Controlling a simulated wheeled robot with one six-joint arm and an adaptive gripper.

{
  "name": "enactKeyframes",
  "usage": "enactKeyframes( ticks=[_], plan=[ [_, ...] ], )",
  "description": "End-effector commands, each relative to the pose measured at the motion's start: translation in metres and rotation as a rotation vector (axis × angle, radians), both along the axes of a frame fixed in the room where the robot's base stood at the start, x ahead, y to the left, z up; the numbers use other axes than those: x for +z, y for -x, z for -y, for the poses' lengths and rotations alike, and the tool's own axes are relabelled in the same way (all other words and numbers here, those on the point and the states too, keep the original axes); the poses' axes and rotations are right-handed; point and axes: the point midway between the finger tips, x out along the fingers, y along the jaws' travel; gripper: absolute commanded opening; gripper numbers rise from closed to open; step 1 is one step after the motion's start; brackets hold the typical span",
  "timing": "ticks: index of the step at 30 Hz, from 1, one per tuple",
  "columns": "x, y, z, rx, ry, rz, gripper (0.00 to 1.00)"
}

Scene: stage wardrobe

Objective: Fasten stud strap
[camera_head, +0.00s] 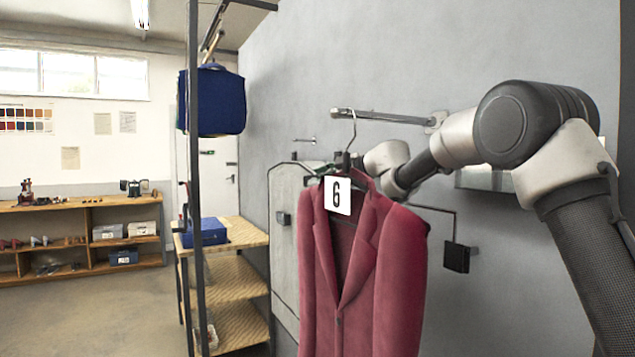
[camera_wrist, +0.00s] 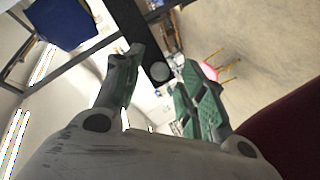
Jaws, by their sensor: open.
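In the wrist view, a dark strap-like piece (camera_wrist: 131,22) runs down from the top edge. A round grey disc, which looks like a stud (camera_wrist: 161,71), shows at its lower end. My gripper (camera_wrist: 162,58) is open, with its green-padded fingers on either side of this end. I cannot tell whether either finger touches it. I cannot make out the strap or stud there.
The jacket hangs from a metal wall arm (camera_head: 385,117), close to my arm. A shelf unit (camera_head: 232,235) bears a blue box (camera_head: 205,231); a dark blue case (camera_head: 213,100) hangs above. A wooden bench (camera_head: 80,204) stands far left. The floor between is clear.

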Motion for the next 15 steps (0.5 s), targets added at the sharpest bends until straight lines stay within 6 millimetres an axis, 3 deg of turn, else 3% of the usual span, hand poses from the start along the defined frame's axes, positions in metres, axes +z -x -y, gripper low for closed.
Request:
enactKeyframes(
  ticks=[4,13,15],
  plan=[
    [-0.0035,-0.0072,-0.0114,0.002,0.001,0.001,0.4],
    [-0.0041,-0.009,-0.0132,0.0,0.001,0.001,0.4],
    [-0.0041,-0.0089,-0.0131,0.0,0.001,0.001,0.28]
  ],
)
